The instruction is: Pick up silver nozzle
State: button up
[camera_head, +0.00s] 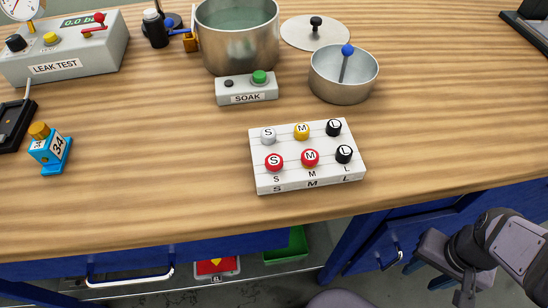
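The silver nozzle (268,135), marked S, sits upright in the back left spot of a white holder block (307,184) on the wooden table. A yellow nozzle (302,128) and a black nozzle (334,127) stand to its right. In the front row are two red nozzles (274,161) and another black one (344,154). My gripper (424,274) is at the lower right, off the table's front edge and well apart from the holder. Its two fingertips look spread, with nothing seen between them.
A SOAK button box (246,96), a large pot (237,49) and a small metal bowl (341,88) stand behind the holder. A LEAK TEST box (64,57) and a blue block (50,156) are at left. The table right of the holder is clear.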

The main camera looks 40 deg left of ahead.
jog(key=a+r+n+p, duration=0.2)
jog(key=a+r+p, duration=0.1)
jog(key=r+p, duration=1.9)
jog(key=a+r+n+p, duration=0.1)
jog(key=a+r+p, duration=0.2)
jog(key=r+p, duration=1.9)
jog(key=n+b, duration=0.6)
jog(key=n, duration=1.1)
send_over(275, 161)
jog(key=f, duration=0.6)
jog(key=shift+s+d+f, duration=0.1)
jog(key=shift+s+d, duration=0.2)
jog(key=shift+s, duration=0.05)
jog(key=shift+w+a+r+n, duration=0.1)
jog(key=shift+a+r+n, duration=0.2)
jog(key=shift+n, duration=0.5)
jog(key=shift+w+f+p, duration=0.15)
jog(key=shift+f+p, duration=0.45)
jog(key=shift+f, duration=1.3)
jog(key=shift+w+f+p, duration=0.1)
jog(key=shift+f+p, duration=0.5)
jog(key=shift+f, duration=1.25)
grip_shut()
